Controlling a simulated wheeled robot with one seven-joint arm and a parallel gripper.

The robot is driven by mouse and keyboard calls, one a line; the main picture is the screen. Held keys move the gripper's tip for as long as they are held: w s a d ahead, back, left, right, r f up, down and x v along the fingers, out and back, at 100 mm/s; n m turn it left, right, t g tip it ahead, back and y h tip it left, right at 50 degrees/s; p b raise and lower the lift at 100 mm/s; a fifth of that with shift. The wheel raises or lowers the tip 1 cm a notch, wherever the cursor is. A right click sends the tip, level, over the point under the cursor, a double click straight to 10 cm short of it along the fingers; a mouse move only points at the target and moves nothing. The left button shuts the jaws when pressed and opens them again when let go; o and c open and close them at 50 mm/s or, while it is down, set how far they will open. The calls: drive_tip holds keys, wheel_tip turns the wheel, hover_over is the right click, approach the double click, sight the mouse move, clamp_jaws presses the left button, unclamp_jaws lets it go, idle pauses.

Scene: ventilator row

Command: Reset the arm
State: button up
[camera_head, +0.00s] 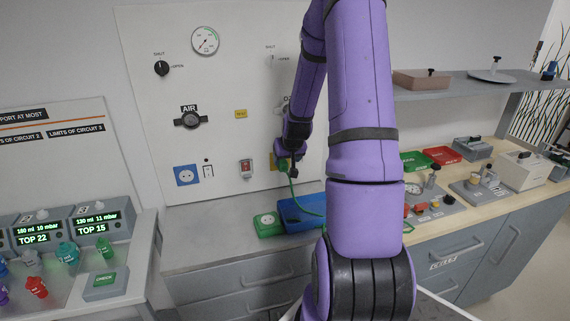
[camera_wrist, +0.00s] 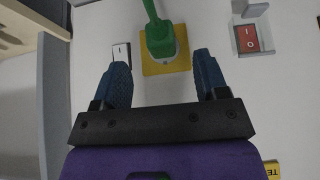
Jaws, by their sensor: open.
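My gripper (camera_wrist: 162,85) is open and empty in the wrist view, its two blue fingers apart in front of the wall panel. Between and beyond the fingertips, a green plug (camera_wrist: 160,38) sits at a yellow socket plate (camera_wrist: 154,68); the fingers do not touch it. In the head view my purple arm reaches forward to the panel (camera_head: 225,120). There the green plug (camera_head: 283,167) shows just below my wrist, with its green cable (camera_head: 293,199) hanging down. My gripper's fingers are largely hidden in that view.
A blue tray (camera_head: 290,212) and a green socket box (camera_head: 268,223) stand on the counter below the panel. A red switch (camera_head: 246,168) and a blue socket (camera_head: 186,175) are left of the plug. A shelf (camera_head: 450,88) juts out at right. Ventilator units (camera_head: 98,220) stand at left.

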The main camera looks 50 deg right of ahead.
drive_tip(key=shift+v, duration=2.45)
drive_tip(key=s+a+r+n+y, duration=0.1)
drive_tip(key=s+a+r+n, duration=0.25)
drive_tip(key=a+r, duration=1.5)
drive_tip(key=s+a+r+n+y, duration=0.1)
drive_tip(key=s+a+r, duration=0.1)
drive_tip(key=s+a, duration=0.5)
drive_tip(key=s+a+r+n+y, duration=0.1)
drive_tip(key=s+a+r, duration=0.2)
drive_tip(key=s+a, duration=0.3)
drive_tip(key=s, duration=0.4)
drive_tip(key=shift+s+a+r+n, duration=0.25)
drive_tip(key=shift+s+a+n, duration=0.05)
drive_tip(key=shift+a+n, duration=0.05)
drive_tip(key=shift+c, duration=0.2)
